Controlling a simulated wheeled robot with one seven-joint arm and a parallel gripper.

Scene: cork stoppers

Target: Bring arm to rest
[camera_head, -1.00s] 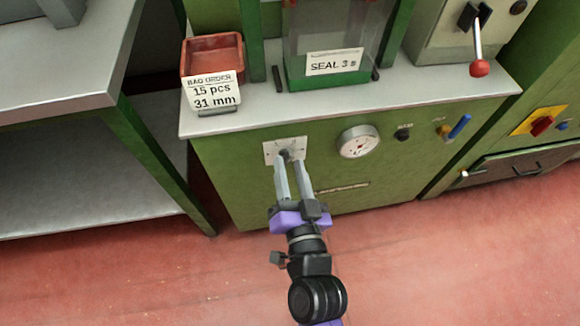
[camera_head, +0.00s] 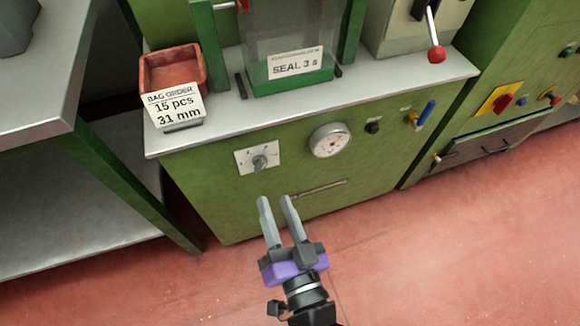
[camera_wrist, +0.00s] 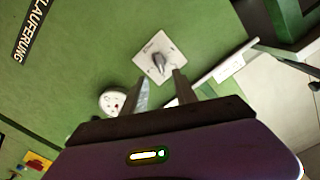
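My gripper (camera_head: 278,200) is in front of the green machine's front panel (camera_head: 225,210), below the rotary knob (camera_head: 259,163) on its pale square plate. Its two grey fingers stand apart with nothing between them. In the wrist view the knob (camera_wrist: 158,62) shows beyond the fingertips (camera_wrist: 161,86), with a visible gap on the panel around it. The fingers are clear of the knob in the head view.
A red bin (camera_head: 172,72) with a "15 pcs 31 mm" card stands on the machine's ledge (camera_head: 225,108). A round gauge (camera_head: 329,140) and a blue lever (camera_head: 427,112) are right of the knob. A grey table (camera_head: 60,105) is at left. Red floor (camera_head: 430,250) is open at right.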

